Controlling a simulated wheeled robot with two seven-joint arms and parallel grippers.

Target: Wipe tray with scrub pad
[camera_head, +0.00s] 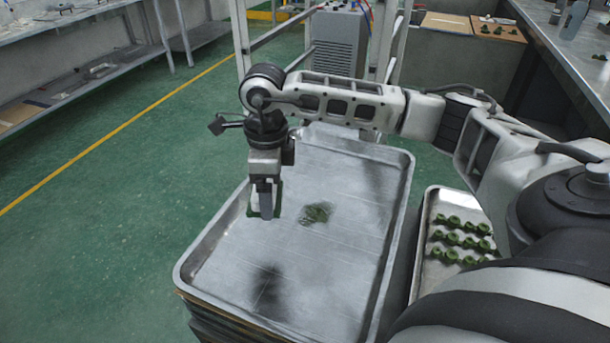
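A large metal tray (300,268) with a raised rim fills the middle of the view. A dark green smear (317,213) lies on its floor, right of my gripper. My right gripper (266,212) comes in from the right and points down over the left part of the tray. It appears shut on a green scrub pad (279,198), which is mostly hidden behind the fingers. I cannot tell whether the pad touches the tray. Dark blurry patches on the tray look like shadows. My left gripper is not in view.
The tray sits on a stack of trays. A smaller tray (427,219) with several green pieces stands at its right, partly hidden by my arm. A metal cart frame and a grey machine (338,45) stand behind. Green floor (130,200) is free at the left.

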